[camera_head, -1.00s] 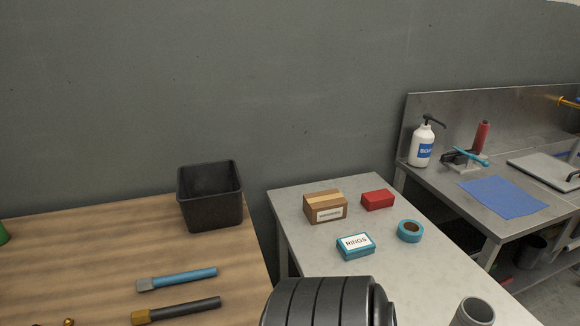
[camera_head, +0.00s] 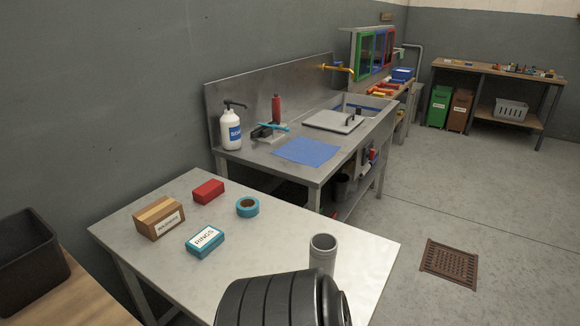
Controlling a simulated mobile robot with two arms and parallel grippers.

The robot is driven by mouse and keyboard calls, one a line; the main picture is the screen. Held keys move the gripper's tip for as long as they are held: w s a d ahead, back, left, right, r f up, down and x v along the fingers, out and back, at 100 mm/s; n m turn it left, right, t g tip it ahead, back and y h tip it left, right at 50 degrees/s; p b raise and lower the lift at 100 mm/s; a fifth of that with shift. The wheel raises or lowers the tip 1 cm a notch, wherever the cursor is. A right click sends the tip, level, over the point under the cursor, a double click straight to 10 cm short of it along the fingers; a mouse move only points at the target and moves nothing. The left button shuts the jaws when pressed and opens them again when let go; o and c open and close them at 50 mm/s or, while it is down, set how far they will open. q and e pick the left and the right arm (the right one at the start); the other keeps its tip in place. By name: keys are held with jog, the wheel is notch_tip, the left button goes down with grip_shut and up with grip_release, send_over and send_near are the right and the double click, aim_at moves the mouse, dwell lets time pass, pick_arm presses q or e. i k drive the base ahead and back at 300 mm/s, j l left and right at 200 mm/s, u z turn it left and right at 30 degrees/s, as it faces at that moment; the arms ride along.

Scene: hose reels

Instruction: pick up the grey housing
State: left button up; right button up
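An upright grey hollow cylinder (camera_head: 322,254), the only thing here that looks like the grey housing, stands at the front right part of the pale table (camera_head: 365,250). Its open top faces up. A black ribbed rounded body at the bottom edge stands in front of it, close to its lower left in the picture. Neither of my grippers is in view.
The pale table also holds a cardboard box (camera_head: 158,218), a red box (camera_head: 208,191), a teal RINGS box (camera_head: 205,240) and teal tape (camera_head: 247,207). A steel sink bench (camera_head: 262,165) stands behind. The floor to the right is clear around a brown drain grate (camera_head: 450,264).

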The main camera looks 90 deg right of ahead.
aim_at(324, 245)
jog(key=k+l+z, duration=0.1)
jog(key=z, duration=0.4)
jog(key=l+z, duration=0.15)
jog(key=z, duration=0.3)
jog(key=k+l+z, duration=0.1)
jog(key=z, duration=0.4)
jog(key=l+z, duration=0.25)
jog(key=z, duration=0.25)
jog(key=l+z, duration=0.15)
jog(key=z, duration=0.35)
jog(key=k+j+u, duration=0.15)
jog(key=k, duration=0.2)
jog(key=k+j+u, duration=0.1)
jog(key=k, duration=0.25)
